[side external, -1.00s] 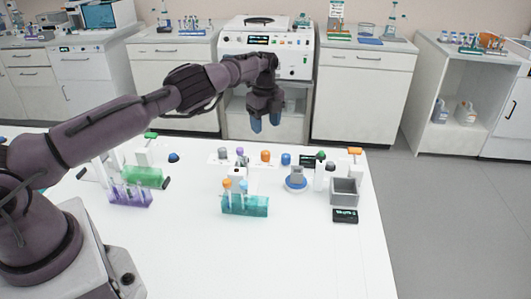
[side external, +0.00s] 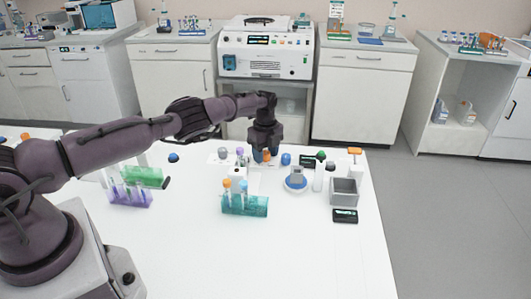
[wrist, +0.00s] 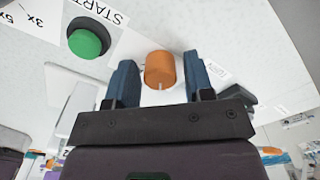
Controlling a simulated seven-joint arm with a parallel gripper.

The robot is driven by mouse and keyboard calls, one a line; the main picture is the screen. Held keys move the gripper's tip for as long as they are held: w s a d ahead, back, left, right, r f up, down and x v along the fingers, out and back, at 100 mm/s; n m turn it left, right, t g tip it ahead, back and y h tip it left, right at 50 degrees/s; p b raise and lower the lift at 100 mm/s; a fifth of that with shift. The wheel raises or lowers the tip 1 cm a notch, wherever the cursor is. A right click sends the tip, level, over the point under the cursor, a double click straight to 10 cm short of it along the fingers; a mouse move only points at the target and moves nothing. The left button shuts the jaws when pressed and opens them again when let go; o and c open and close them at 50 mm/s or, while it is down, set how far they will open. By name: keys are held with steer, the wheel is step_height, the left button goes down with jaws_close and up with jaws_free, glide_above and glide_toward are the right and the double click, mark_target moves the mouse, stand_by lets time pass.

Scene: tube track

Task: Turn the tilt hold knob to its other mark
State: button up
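An orange knob (wrist: 160,68) with a pale pointer line stands on the white panel in the wrist view. My gripper (wrist: 159,60) has its two blue fingers on either side of this knob, with a narrow gap at each side. It is open, with nothing clamped. In the side external view my gripper (side external: 265,156) is low over the back of the table, and its fingers mostly hide the orange knob. I cannot read a label that names this knob as the tilt hold. Its marks are hard to make out.
A green button (wrist: 87,40) by the word START is left of the knob in the wrist view. In the side view, a blue knob (side external: 286,159) stands close to the right of the gripper. A teal tube rack (side external: 245,205) is in front.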

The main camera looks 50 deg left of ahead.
steer(key=c, duration=0.7)
steer(key=shift+o, duration=0.2)
steer(key=shift+m, duration=0.4)
steer(key=m, duration=0.6)
steer(key=shift+m, duration=0.3)
steer(key=m, duration=0.6)
steer(key=shift+r, duration=0.1)
steer(key=shift+m, duration=0.4)
steer(key=o, duration=0.9)
